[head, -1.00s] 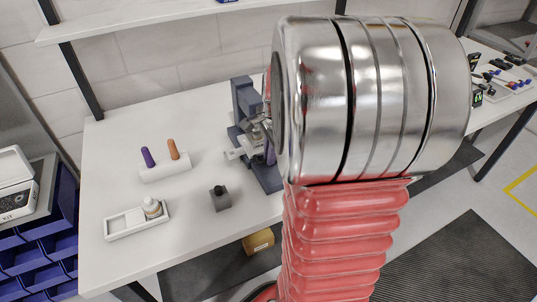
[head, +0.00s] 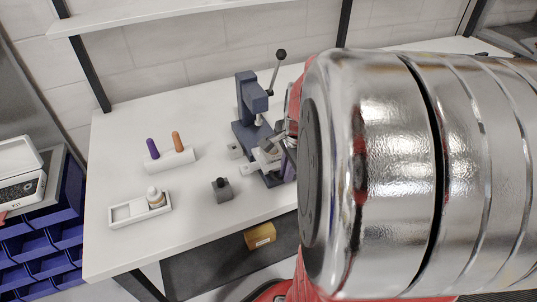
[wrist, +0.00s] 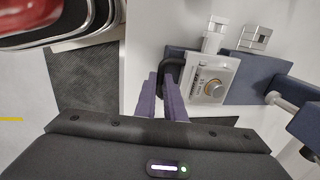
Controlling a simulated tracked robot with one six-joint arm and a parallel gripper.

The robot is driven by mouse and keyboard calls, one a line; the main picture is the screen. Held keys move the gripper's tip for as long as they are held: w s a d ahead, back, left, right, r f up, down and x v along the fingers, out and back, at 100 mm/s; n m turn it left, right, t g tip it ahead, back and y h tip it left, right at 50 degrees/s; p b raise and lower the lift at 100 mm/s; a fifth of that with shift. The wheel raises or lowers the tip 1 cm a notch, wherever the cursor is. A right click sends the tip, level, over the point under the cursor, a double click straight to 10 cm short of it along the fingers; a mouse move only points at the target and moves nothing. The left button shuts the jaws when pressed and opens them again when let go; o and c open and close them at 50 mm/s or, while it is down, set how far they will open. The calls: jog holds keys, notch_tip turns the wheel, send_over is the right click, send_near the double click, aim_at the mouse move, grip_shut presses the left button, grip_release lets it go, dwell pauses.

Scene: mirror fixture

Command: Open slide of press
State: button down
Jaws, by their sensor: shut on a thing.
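The dark blue press (head: 252,100) stands on the white table, its lever with a dark knob raised at the back. Its pale metal slide (head: 266,160) sits low at the front, partly hidden by my arm in the head view. A dark handle (wrist: 171,72) is on the slide's near end. My gripper (wrist: 160,82), with purple fingers, is shut on this handle; the exact contact is partly hidden.
A grey block with a black knob (head: 222,190) stands left of the press. A white holder (head: 168,161) carries a purple and an orange peg. A white tray (head: 126,212) holds a small bottle. A yellow box (head: 260,236) is below the table's front edge.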

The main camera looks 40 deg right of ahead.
jog(key=shift+d, duration=0.1)
jog(key=c, duration=1.8)
grip_release()
jog(key=shift+c, duration=0.2)
notch_tip(320, 180, up, 14)
jog(key=s, duration=0.2)
jog(key=shift+s+a+f, duration=0.25)
jog(key=shift+a, duration=0.2)
